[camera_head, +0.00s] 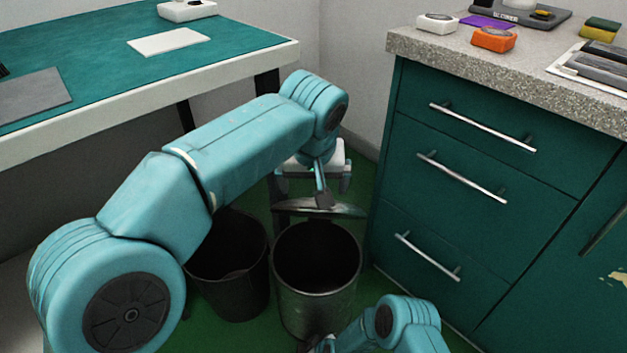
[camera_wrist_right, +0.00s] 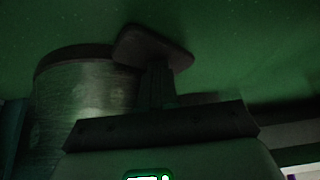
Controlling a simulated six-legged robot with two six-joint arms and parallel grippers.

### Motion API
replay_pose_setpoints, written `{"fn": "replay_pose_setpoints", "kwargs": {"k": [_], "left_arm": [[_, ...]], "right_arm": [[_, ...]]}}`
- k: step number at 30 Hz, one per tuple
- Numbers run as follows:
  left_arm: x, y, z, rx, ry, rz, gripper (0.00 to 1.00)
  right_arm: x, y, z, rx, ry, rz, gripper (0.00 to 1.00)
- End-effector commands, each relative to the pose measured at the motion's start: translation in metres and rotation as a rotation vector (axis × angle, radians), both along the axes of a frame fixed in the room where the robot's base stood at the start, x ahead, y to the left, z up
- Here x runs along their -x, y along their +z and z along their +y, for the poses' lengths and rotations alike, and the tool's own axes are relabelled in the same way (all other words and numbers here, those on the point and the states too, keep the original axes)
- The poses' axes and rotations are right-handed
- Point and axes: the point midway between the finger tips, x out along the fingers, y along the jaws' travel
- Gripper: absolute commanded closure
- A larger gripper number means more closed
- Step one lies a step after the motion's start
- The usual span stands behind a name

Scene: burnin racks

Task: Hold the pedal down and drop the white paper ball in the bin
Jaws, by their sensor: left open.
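The metal bin (camera_head: 310,306) stands on the green floor with its open mouth up and dark inside. Its lid (camera_head: 335,209) is raised at the back. My left gripper (camera_head: 320,192) is open, pointing down over the back of the bin, near the lid. No white paper ball shows in either view; the bin's inside is too dark to tell. My right gripper (camera_wrist_right: 157,86) looks shut, its fingers together at a dark flat pedal (camera_wrist_right: 152,45); contact is hard to judge. The bin's side (camera_wrist_right: 85,105) shows beside it in the right wrist view.
A black open bin (camera_head: 235,296) stands just left of the metal one. A green-topped table (camera_head: 85,60) is at the left. A dark green drawer cabinet (camera_head: 450,205) with a speckled top closes off the right side.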

Motion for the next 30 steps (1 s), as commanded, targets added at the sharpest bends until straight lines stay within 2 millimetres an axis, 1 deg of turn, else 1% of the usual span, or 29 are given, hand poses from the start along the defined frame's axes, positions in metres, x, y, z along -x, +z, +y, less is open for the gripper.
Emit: {"fn": "replay_pose_setpoints", "kwargs": {"k": [1, 3, 21, 30], "left_arm": [[0.000, 0.006, 0.000, 0.000, 0.000, 0.000, 0.00], [0.000, 0.009, 0.000, 0.000, 0.000, 0.000, 0.00], [0.000, 0.039, 0.000, 0.000, 0.000, 0.000, 0.00], [0.000, 0.039, 0.000, 0.000, 0.000, 0.000, 0.00]], "right_arm": [[-0.001, 0.007, 0.000, 0.000, 0.000, -0.002, 1.00], [-0.002, 0.012, 0.000, 0.000, 0.000, -0.004, 1.00], [-0.003, 0.053, 0.000, 0.000, 0.000, -0.008, 1.00], [-0.003, 0.054, 0.000, 0.000, 0.000, -0.008, 1.00]]}}
